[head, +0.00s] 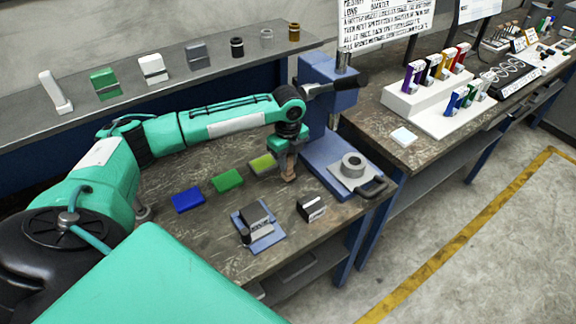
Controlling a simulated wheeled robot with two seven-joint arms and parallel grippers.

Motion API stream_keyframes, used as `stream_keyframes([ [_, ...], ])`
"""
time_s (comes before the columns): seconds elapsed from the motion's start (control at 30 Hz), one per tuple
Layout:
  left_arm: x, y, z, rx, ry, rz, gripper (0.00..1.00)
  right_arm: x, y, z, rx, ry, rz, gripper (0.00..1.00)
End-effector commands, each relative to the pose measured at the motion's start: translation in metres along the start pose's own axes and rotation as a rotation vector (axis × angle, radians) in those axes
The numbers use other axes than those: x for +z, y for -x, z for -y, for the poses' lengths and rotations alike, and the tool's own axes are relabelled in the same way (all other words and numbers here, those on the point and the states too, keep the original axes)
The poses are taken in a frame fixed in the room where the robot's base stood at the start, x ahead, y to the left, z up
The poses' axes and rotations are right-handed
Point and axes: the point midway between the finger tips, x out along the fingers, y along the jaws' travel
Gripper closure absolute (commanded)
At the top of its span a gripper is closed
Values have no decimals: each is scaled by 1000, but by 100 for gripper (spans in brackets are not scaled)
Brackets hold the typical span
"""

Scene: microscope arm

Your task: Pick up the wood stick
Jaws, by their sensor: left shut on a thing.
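My left arm reaches in from the left over the workbench. Its gripper (288,152) points down beside the blue press stand and is shut on the wood stick (290,170). The stick is small, brown and upright, below the fingers. Its upper part is hidden by the gripper, and I cannot tell whether its lower end touches the bench. My right gripper is not in view.
Blue (188,200), green (228,180) and olive (262,164) blocks lie left of the gripper. A blue press stand (322,172) with a grey ring (353,165) is close on the right. A small vise (258,228) and a dark block (311,208) stand in front.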

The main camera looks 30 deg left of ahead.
Motion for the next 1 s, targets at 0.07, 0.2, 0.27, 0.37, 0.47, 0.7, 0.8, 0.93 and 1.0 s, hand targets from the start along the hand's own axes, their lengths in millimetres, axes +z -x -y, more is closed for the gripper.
stream_keyframes([
  [0.07,0,16,1,-5,0,0,99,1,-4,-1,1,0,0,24],
  [0.2,0,53,2,-8,-1,0,99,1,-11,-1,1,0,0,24],
  [0.27,0,72,2,-8,-1,1,99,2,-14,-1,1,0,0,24],
  [0.37,0,102,2,-7,-1,1,99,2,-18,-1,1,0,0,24],
  [0.47,0,128,1,-7,0,1,99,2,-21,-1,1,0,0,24],
  [0.7,0,167,1,-3,0,-1,99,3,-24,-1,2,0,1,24],
  [0.8,0,174,1,-2,0,-1,99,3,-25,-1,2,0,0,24],
  [0.93,0,177,0,-1,0,-1,99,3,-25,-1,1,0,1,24],
  [1.0,0,177,0,-1,0,-1,99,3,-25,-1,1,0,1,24],
])
